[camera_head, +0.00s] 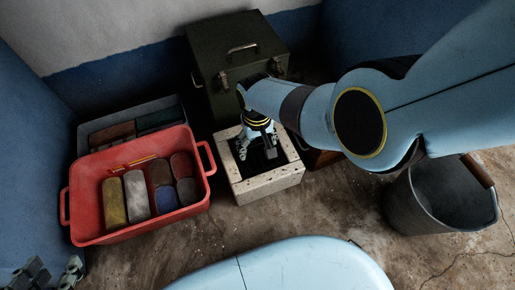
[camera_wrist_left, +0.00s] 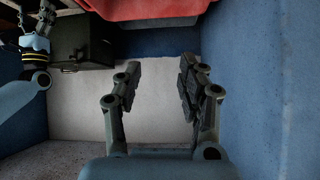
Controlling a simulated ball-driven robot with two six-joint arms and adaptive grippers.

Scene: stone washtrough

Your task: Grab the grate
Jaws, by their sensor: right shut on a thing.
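The pale speckled stone trough (camera_head: 265,189) stands on the floor near the middle of the head view. The dark grate (camera_head: 256,165) is hard to make out in its shadowed opening. My right gripper (camera_head: 256,152) reaches down into the opening and is shut on the grate; its own arm partly hides the contact. My left gripper (camera_head: 45,274) is at the lower left of the head view, away from the trough. In the left wrist view it is open and empty (camera_wrist_left: 162,75), its two fingers well apart.
A red tub (camera_head: 90,236) with several coloured rounded blocks stands left of the trough, with a grey crate (camera_head: 87,132) behind it. A dark green metal box (camera_head: 235,55) stands behind the trough. A metal bucket (camera_head: 425,205) stands at the right. Bare floor lies in front.

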